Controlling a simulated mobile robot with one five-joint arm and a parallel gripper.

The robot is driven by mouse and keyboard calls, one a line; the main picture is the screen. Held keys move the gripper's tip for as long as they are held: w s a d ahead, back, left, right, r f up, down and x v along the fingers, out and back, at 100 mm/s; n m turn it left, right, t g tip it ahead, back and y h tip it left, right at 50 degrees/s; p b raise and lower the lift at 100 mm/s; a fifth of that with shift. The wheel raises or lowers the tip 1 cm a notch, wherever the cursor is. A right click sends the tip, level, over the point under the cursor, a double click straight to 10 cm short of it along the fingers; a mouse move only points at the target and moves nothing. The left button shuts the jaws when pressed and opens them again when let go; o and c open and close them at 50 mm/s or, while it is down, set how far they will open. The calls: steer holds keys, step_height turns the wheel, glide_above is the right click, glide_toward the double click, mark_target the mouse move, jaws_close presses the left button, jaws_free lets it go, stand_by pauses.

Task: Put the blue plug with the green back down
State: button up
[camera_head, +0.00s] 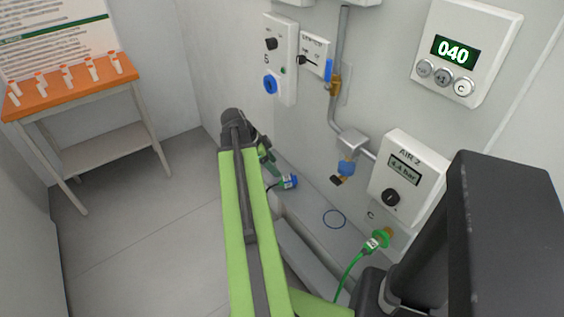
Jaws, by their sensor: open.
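The blue plug with a green band (289,182) is at the ledge below the wall panels, lying on its side as far as I can see. A dark cord runs from its left end. My gripper (268,160) is at the far end of my green arm, just above and left of the plug, and partly hidden by the arm. It is open, and the plug appears apart from it. A thin blue ring outline (334,219) is marked on the ledge (312,205), to the right of the plug, with nothing in it.
A green plug with a green hose (378,240) is at a fitting on the right. A blue-collared valve (346,168) hangs from the grey pipe. The AIR 2 gauge box (407,180) and 040 counter (455,52) are on the wall. An orange-topped table (75,85) stands left.

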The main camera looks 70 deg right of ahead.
steer(key=shift+p+v, duration=0.4)
steer(key=shift+v, duration=0.8)
steer(key=w+a+f+n+t, duration=0.25)
steer(key=w+a+n, duration=1.05)
steer(key=w+a, duration=0.9)
steer(key=w+a+n+t+y, duration=0.1)
steer(key=w+a+n, duration=0.2)
steer(key=a+n, duration=0.5)
steer(key=w+a+n+t+y, duration=0.1)
steer(key=w+a+n, duration=0.3)
steer(key=a, duration=1.9)
steer(key=n+y, duration=0.1)
steer(key=n, duration=0.3)
steer(key=shift+a+f, duration=0.15)
steer(key=shift+f, duration=0.05)
